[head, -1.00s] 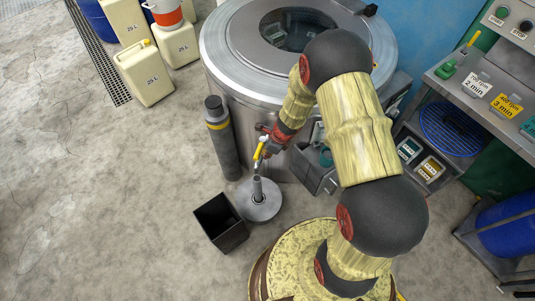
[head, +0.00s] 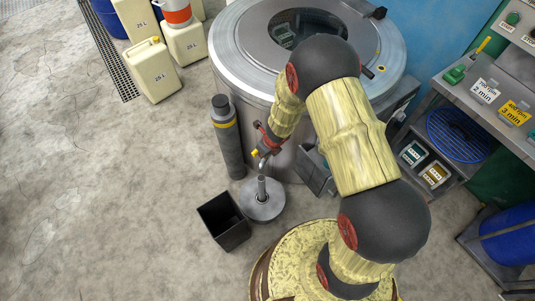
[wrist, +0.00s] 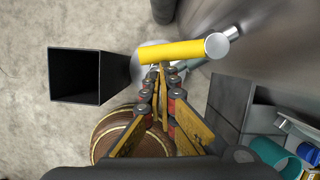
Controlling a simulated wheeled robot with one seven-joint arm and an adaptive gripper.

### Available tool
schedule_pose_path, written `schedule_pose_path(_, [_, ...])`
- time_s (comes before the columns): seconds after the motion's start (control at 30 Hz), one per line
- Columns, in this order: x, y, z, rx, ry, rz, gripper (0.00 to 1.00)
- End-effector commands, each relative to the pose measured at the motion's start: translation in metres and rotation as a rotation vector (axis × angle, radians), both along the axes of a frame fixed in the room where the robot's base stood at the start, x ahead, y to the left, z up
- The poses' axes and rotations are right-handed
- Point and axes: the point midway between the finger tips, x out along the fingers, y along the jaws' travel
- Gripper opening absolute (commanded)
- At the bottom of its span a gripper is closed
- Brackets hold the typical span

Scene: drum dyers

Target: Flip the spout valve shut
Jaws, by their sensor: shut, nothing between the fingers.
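The spout valve's yellow handle (head: 255,153) shows as a short yellow end at the front of the steel drum (head: 225,75), beside the metal spout (head: 263,165). In the wrist view the yellow handle (wrist: 170,52) lies nearly level across the picture, with a grey round end at its right. My gripper (wrist: 161,70) is shut and empty, its fingertips just below the handle in that view. I cannot tell whether they touch it. In the head view my gripper (head: 265,150) hides part of the valve.
A round metal stand (head: 262,205) is below the spout, with an open black bin (head: 225,222) beside it. A dark grey cylinder (head: 228,145) stands left of the valve. A grey open box (head: 315,172) is close on the right.

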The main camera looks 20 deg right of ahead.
Motion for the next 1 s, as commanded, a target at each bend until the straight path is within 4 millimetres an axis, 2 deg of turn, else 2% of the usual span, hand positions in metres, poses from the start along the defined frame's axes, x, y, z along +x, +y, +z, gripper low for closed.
schedule_pose_path(0.4, [0.023,0.026,0.002,0.0,0.001,-0.394,0.0])
schedule_pose_path(1.0, [0.062,0.04,0.002,-0.001,0.001,-0.929,0.0])
